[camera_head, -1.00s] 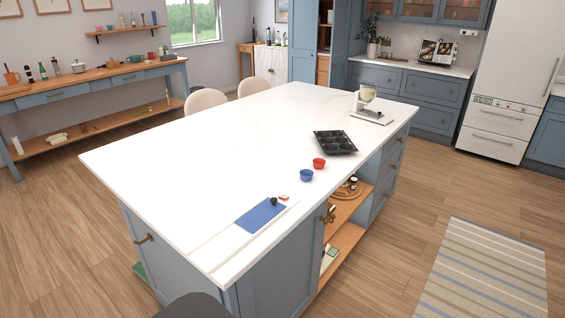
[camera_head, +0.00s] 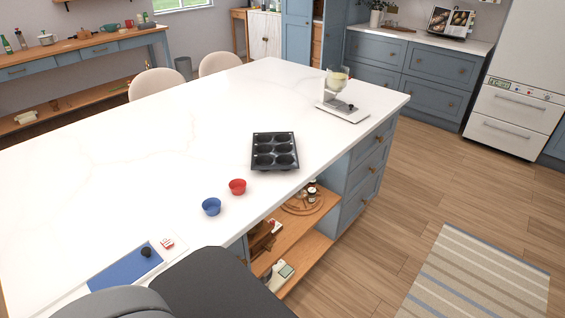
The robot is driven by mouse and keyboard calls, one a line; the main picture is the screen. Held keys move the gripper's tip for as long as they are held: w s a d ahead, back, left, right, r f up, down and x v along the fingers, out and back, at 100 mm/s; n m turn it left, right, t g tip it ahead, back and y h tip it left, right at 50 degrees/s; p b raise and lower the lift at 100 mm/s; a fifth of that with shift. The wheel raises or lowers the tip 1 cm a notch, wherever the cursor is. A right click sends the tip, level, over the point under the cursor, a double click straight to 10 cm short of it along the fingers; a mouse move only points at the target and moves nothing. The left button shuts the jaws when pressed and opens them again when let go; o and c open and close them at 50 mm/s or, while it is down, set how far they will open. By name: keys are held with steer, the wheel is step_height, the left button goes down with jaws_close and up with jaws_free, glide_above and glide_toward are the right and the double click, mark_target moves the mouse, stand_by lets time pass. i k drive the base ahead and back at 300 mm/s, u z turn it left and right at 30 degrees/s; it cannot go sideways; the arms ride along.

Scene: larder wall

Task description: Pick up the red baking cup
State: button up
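The red baking cup (camera_head: 237,187) stands upright on the white island top, near its front edge. A blue cup (camera_head: 211,207) stands just to its left and nearer to me, apart from it. A dark muffin tin (camera_head: 274,168) lies behind and to the right of the red cup. Dark grey parts of my own body fill the bottom of the view, left of centre. My gripper's fingers do not show.
A blue mat (camera_head: 125,268) with a small dark item lies near the island's (camera_head: 130,140) near edge. A scale with a glass bowl (camera_head: 337,80) stands at the far right end. Open shelves (camera_head: 290,240) sit below the edge.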

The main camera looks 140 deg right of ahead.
mark_target(238, 186)
steer(key=k, duration=1.2)
steer(key=z, duration=0.9)
